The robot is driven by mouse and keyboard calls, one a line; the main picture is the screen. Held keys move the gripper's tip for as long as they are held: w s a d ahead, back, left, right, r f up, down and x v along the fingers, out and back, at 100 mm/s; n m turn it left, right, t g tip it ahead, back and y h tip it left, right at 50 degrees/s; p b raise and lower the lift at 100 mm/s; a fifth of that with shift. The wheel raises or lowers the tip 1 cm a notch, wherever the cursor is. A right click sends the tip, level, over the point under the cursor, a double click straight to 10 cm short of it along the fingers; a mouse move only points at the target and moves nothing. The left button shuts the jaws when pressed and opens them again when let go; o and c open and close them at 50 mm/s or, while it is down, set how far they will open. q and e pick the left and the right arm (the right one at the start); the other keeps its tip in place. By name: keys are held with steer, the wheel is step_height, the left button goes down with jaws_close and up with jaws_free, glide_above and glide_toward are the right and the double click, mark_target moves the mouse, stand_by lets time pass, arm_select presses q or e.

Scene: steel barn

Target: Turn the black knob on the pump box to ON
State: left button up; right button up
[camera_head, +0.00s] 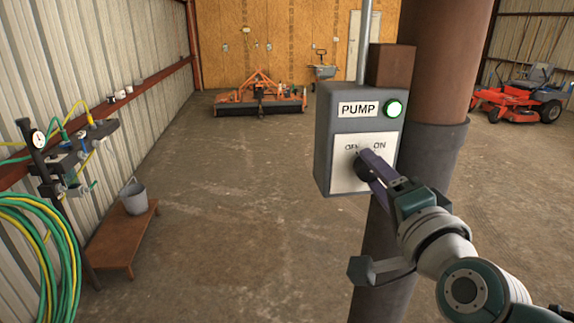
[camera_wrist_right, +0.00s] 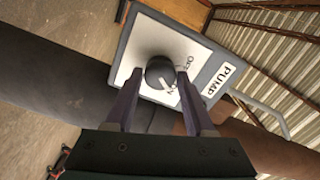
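The black knob (camera_head: 364,166) is on the plate, partly hidden by my gripper in the head view. In the right wrist view the knob (camera_wrist_right: 159,72) shows a white mark pointing toward ON. My right gripper (camera_head: 372,166) is at the knob, one finger on each side. In the wrist view its fingers (camera_wrist_right: 159,78) stand apart, with a small gap on the left side; contact on the right is unclear. My left gripper is out of view.
The thick brown post (camera_head: 440,80) stands right behind the box, with a conduit (camera_head: 364,40) rising above it. The floor between is clear.

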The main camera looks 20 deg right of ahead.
steer(key=o, duration=0.3)
steer(key=shift+o, duration=0.2)
steer(key=b+v, duration=0.2)
steer(key=v, duration=0.8)
steer(key=shift+w+a, duration=0.1)
steer(key=shift+a, duration=0.05)
